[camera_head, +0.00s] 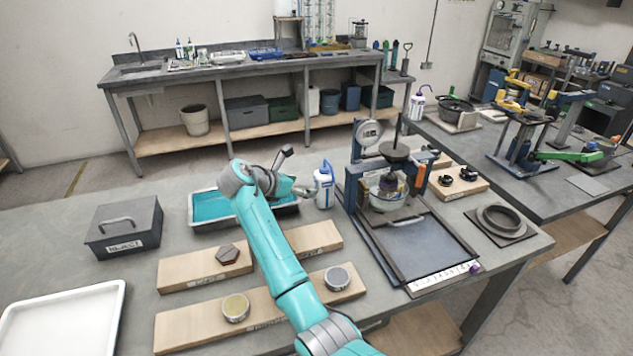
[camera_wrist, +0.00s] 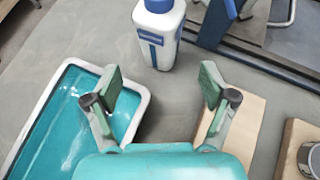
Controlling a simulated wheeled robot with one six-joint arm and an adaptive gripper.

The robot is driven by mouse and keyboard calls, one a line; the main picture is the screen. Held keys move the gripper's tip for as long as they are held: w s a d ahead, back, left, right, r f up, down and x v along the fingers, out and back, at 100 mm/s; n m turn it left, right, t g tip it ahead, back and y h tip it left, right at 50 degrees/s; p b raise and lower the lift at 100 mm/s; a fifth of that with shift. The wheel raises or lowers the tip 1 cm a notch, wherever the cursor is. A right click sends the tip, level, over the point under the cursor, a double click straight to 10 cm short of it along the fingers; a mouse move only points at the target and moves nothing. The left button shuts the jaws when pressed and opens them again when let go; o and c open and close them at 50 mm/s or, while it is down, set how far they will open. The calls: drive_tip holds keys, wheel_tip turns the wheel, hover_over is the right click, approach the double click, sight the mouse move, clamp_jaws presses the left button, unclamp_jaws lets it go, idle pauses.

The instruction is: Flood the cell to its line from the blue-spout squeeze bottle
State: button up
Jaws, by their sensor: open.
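The white squeeze bottle with a blue spout and blue markings (camera_head: 324,188) stands upright on the bench, between the teal tray and the test frame. In the wrist view the bottle (camera_wrist: 160,52) is ahead of my gripper, its top cut off. My gripper (camera_wrist: 161,86) is open and empty, its two green-padded fingers apart and short of the bottle. In the head view my gripper (camera_head: 298,189) is just left of the bottle. The cell (camera_head: 386,197), a clear-walled bowl, sits in the blue test frame (camera_head: 357,185). Its line and water level are too small to tell.
A teal-lined tray (camera_head: 203,226) lies under my wrist. A grey REJECT box (camera_head: 124,228) and wooden boards (camera_head: 185,273) with samples are to the left and front. A purple-spout bottle (camera_head: 417,107) stands on the bench behind the frame.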

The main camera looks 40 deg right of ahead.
sight(324, 181)
drive_tip(key=shift+x, duration=5.4)
drive_tip(key=c, duration=0.6)
drive_tip(key=shift+c, duration=0.2)
drive_tip(key=shift+r, duration=0.25)
drive_tip(key=shift+r, duration=1.35)
